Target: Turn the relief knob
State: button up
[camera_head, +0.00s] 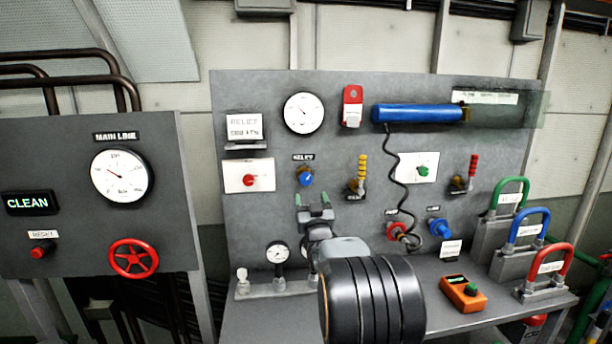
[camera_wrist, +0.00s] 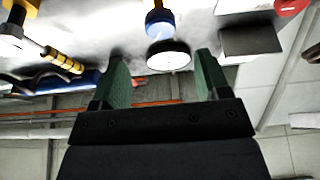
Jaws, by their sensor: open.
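The relief knob (camera_head: 306,177) is a small blue round knob with a light pointer line, on the grey panel under a dark RELIEF label (camera_head: 303,157). The knob also shows in the wrist view (camera_wrist: 160,23), at top centre, with a yellow part behind it. My gripper (camera_head: 313,200) is just below the knob in the head view. In the wrist view my gripper (camera_wrist: 160,62) has two green-padded fingers spread wide with nothing between them. The knob lies beyond the fingertips, in line with the gap, and does not appear touched.
A white gauge (camera_head: 303,113) is above the knob. A red button on a white plate (camera_head: 249,176) is to its left. A yellow-handled lever (camera_head: 359,178) is to its right. A blue tube (camera_head: 418,113) with a coiled cord crosses the upper right. Colored shackles stand on the bench.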

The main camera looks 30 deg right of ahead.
aim_at(307, 181)
jog(key=p+x, duration=0.4)
jog(key=x, duration=0.7)
jog(key=shift+s, duration=0.1)
jog(key=c, duration=0.9)
jog(key=shift+f, duration=0.1)
jog(key=shift+b, duration=0.3)
